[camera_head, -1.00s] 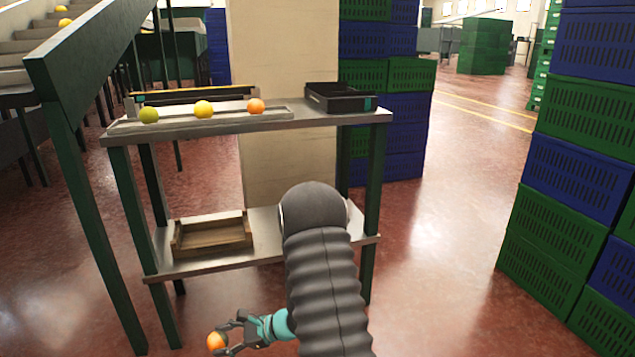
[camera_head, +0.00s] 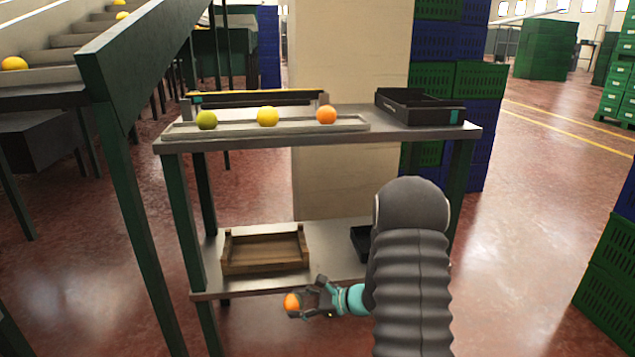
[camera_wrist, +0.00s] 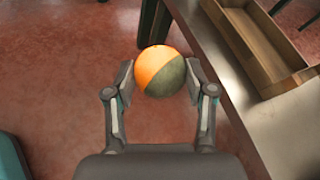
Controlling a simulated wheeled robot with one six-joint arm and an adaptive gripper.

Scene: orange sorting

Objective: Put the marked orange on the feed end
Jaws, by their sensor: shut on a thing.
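My gripper (camera_head: 308,302) is shut on an orange (camera_head: 292,303), held in front of the lower shelf's front edge in the head view. In the wrist view, the orange (camera_wrist: 160,70) sits between the two fingers (camera_wrist: 160,82). One side of it is bright orange and the other is a dark grey-green patch. The feed end cannot be told for certain; a sloped green-sided conveyor (camera_head: 140,48) with yellow-orange fruit on its steps stands at the upper left.
A tray (camera_head: 345,127) on the upper shelf (camera_head: 425,134) holds a green, a yellow and an orange fruit. A black bin (camera_head: 420,108) stands to its right. A wooden crate (camera_head: 265,266) sits on the lower shelf (camera_head: 330,238). Open floor lies to the right.

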